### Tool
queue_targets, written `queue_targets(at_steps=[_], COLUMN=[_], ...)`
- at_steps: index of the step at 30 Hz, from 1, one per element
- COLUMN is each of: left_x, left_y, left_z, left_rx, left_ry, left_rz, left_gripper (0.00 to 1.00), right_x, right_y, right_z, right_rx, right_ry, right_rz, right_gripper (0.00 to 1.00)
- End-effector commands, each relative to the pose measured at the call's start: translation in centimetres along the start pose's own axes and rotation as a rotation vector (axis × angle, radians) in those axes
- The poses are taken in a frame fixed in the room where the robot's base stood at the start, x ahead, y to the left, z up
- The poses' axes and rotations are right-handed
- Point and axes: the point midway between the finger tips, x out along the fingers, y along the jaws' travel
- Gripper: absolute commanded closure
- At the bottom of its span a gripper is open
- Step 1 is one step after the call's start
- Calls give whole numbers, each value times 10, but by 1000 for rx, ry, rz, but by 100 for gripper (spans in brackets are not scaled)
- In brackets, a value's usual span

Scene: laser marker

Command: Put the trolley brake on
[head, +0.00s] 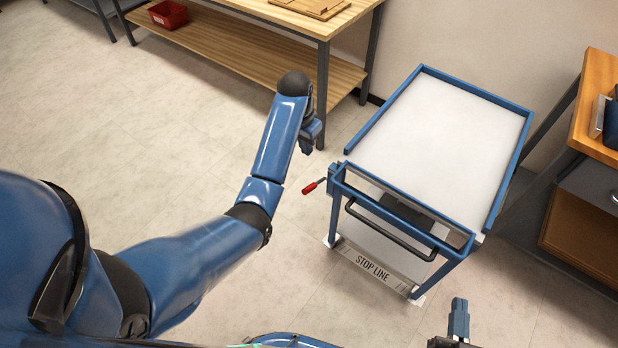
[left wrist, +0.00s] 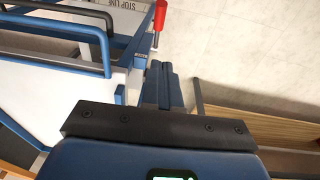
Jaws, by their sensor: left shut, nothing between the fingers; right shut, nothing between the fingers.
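The trolley (head: 440,145) is blue-framed with a white top and a black handle (head: 385,230), standing at the right of the head view. A red-tipped brake lever (head: 312,187) sticks out from its left side near the front corner; the red grip also shows in the left wrist view (left wrist: 160,16). My left gripper (head: 307,150) points down beyond the lever, left of the trolley, shut and empty. Its closed fingers show in the left wrist view (left wrist: 162,84), below the red grip and apart from it. My right gripper (head: 459,305) is shut and empty at the bottom, in front of the trolley.
A floor plate reading STOP LINE (head: 372,266) lies under the trolley's front. A wooden bench (head: 330,18) with a lower shelf and a red bin (head: 168,14) stands behind. An orange-topped cabinet (head: 597,120) is at the right. The floor left of the trolley is clear.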

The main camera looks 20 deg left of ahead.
Motion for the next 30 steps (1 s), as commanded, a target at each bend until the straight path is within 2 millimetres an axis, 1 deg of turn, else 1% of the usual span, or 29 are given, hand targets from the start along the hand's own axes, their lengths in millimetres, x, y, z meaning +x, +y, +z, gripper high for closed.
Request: queue_targets(at_steps=[8, 11, 14, 17, 24, 29, 30], left_x=[2, 7, 17, 31, 76, 103, 108], left_y=[0, 0, 0, 0, 0, 0, 1], left_z=[0, 0, 0, 0, 0, 0, 4], left_rx=[-1, -1, -1, -1, -1, -1, -1], left_ry=[1, 1, -1, -1, -1, -1, -1], left_rz=[-1, 0, 0, 0, 0, 0, 0], left_gripper=[100, 100, 100, 100, 100, 100, 100], right_x=[0, 0, 0, 0, 0, 0, 0], right_y=[0, 0, 0, 0, 0, 0, 0], right_z=[0, 1, 2, 4, 10, 15, 14], right_rx=[0, 0, 0, 0, 0, 0, 0], right_ry=[0, 0, 0, 0, 0, 0, 0], right_rz=[0, 0, 0, 0, 0, 0, 0], right_gripper=[100, 100, 100, 100, 100, 100, 100])
